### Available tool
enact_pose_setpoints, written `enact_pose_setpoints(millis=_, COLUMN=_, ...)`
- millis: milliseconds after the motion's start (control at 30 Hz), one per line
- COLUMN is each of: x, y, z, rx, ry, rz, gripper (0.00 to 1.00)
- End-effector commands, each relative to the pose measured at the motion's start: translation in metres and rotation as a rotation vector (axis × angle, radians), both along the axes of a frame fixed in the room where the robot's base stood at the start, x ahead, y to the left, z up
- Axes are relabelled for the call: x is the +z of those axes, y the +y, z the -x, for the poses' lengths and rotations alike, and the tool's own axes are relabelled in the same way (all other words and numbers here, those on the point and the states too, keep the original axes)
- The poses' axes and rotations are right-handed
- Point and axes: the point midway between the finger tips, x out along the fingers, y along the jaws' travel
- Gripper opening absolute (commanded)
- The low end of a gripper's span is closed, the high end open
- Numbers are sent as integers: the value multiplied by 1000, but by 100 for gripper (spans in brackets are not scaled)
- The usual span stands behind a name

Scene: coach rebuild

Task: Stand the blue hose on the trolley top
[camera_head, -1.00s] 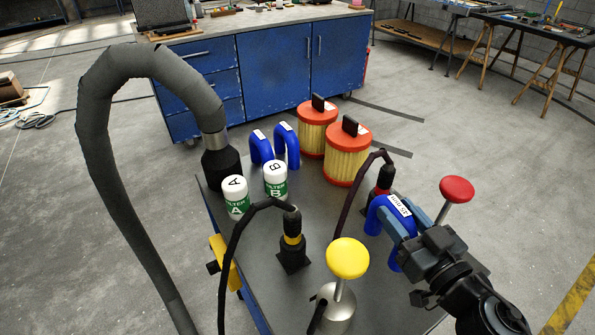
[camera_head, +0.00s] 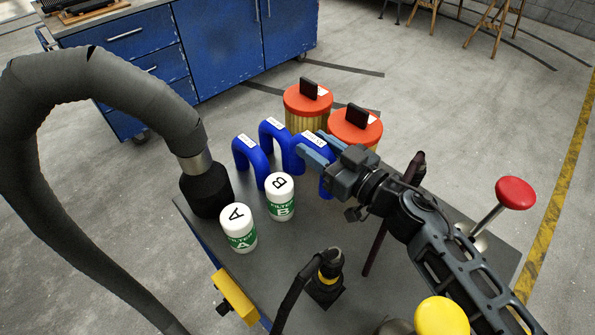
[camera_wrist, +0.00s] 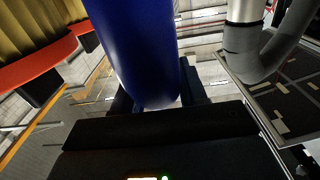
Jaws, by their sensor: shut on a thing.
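A blue hose (camera_head: 326,180), bent like an arch with a white label on top, is between the fingers of my gripper (camera_head: 315,147), which is shut on it. Its legs point down over the back part of the dark trolley top (camera_head: 290,240); I cannot tell whether they touch it. In the wrist view the held hose (camera_wrist: 135,45) fills the middle, between the fingers. Two more blue hoses, one nearer (camera_head: 245,150) and one farther back (camera_head: 268,128), stand upright on the trolley just left of it.
Two red-capped yellow filters (camera_head: 308,97) (camera_head: 355,126) stand close behind and right of the held hose. White-green canisters A (camera_head: 238,230) and B (camera_head: 280,197) stand in front. A thick grey hose (camera_head: 150,90) arches at left. Red (camera_head: 515,193) and yellow (camera_head: 442,317) knobs rise at right.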

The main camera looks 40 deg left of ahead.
Motion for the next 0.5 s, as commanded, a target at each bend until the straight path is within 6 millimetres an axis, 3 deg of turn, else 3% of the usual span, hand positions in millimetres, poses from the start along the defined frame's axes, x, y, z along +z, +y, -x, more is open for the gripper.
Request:
enact_pose_setpoints(millis=100, x=-21, y=1, z=1, rx=0, ry=5, rz=0, gripper=0)
enact_pose_setpoints(millis=500, x=-65, y=1, z=1, rx=1, ry=3, rz=1, gripper=0)
